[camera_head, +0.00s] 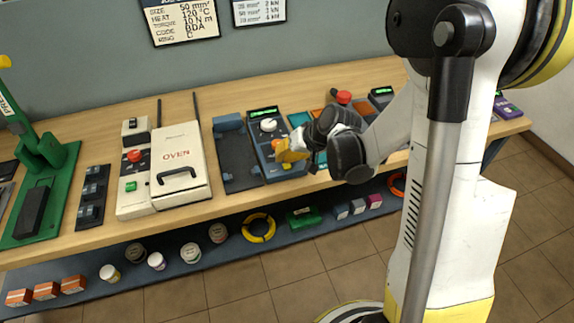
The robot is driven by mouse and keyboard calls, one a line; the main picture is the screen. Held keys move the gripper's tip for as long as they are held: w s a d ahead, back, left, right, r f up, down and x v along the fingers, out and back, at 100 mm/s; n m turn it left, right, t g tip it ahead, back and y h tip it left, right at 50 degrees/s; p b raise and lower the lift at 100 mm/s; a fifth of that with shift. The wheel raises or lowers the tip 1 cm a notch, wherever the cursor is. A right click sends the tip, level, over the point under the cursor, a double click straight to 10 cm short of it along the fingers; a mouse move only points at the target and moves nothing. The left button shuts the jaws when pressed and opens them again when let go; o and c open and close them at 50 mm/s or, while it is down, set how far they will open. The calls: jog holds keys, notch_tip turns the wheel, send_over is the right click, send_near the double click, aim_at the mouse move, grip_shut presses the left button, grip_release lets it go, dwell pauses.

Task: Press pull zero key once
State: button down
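A blue instrument (259,138) with a green display and a white knob stands on the bench, left of my gripper. A dark flat fixture (238,160) with blue blocks lies directly left of it. My gripper (282,154), with yellow-orange fingertips, is over the lower part of the blue instrument. Whether it touches the surface, and whether its fingers are open or shut, I cannot tell. No key labelled pull zero can be made out; the gripper hides part of the instrument's face.
A white oven (182,140) with a black handle and a green press (35,165) stand to the left. A red knob (344,97) and other devices are behind my arm. A lower shelf (200,255) holds jars, small boxes and a yellow coil (258,228).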

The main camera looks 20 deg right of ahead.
aim_at(284, 165)
jog(key=shift+f, duration=0.1)
jog(key=shift+f+b, duration=0.35)
jog(key=shift+b, duration=0.15)
jog(key=shift+f+b, duration=0.45)
jog(key=shift+b, duration=0.05)
dwell(0.6)
jog(key=shift+r, duration=0.15)
dwell(0.3)
jog(key=shift+r+p, duration=0.65)
jog(key=shift+r, duration=0.1)
jog(key=shift+r+p, duration=1.8)
jog(key=shift+r, duration=0.7)
